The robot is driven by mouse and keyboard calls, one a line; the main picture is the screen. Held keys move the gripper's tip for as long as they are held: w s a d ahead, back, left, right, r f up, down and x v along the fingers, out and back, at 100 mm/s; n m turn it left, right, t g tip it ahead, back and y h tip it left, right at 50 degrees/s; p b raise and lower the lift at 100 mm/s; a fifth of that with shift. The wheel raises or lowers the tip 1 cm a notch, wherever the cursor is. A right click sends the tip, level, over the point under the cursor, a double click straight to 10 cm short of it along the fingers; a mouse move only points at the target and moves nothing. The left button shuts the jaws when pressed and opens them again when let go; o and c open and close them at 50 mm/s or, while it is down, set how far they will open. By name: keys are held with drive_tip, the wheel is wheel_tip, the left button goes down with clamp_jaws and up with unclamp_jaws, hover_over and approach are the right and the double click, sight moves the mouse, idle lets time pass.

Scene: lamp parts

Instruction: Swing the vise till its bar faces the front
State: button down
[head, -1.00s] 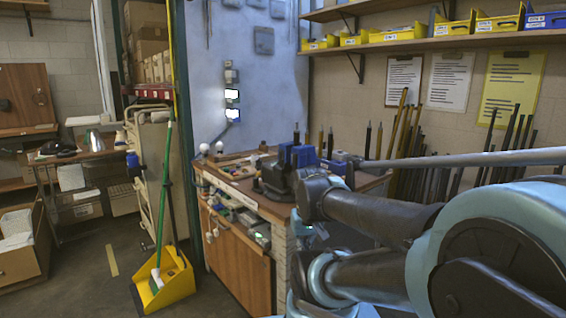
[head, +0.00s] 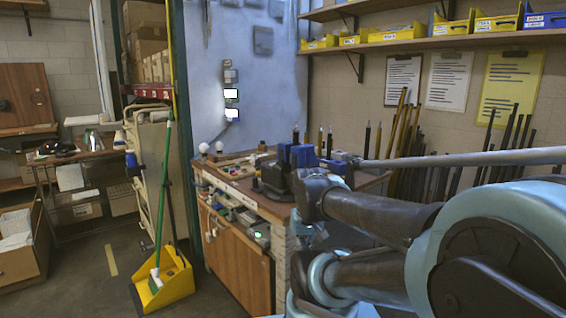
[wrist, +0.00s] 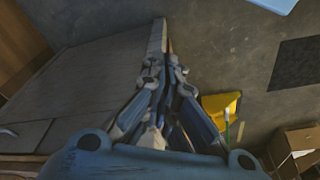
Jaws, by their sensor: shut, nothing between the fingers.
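The vise (head: 285,172) has a dark body with blue parts and stands on the wooden workbench near its right end. My arm covers part of its right side. A long grey rod (head: 460,159) runs from beside the vise to the right edge of the head view; I cannot tell whether it is joined to the vise. The vise cannot be made out in the wrist view, and the gripper's fingers cannot be made out in the head view.
The workbench (head: 236,198) carries small parts and upright tools. A yellow dustpan (head: 165,283) with a green-handled broom stands on the floor to the left; it also shows in the wrist view (wrist: 222,106). Dark rods (head: 505,135) lean on the back wall. Floor left of the bench is mostly clear.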

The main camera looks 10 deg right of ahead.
drive_tip(key=c, duration=2.1)
unclamp_jaws()
drive_tip(key=shift+c, duration=0.2)
drive_tip(key=o, duration=0.9)
wheel_tip(320, 180, up, 3)
drive_tip(key=shift+f, duration=0.15)
drive_tip(key=o, duration=1.2)
drive_tip(key=shift+n, duration=0.6)
drive_tip(key=w+r, duration=0.2)
drive_tip(key=r, duration=0.1)
drive_tip(key=w+r, duration=0.1)
drive_tip(key=r, duration=0.1)
drive_tip(key=w+r, duration=0.2)
drive_tip(key=r, duration=0.1)
drive_tip(key=shift+w+r, duration=0.3)
drive_tip(key=shift+o, duration=0.2)
wheel_tip(320, 180, up, 30)
drive_tip(key=n+g, duration=0.2)
drive_tip(key=n, duration=0.3)
hover_over(290, 143)
drive_tip(key=f, duration=1.7)
drive_tip(key=shift+w, duration=0.25)
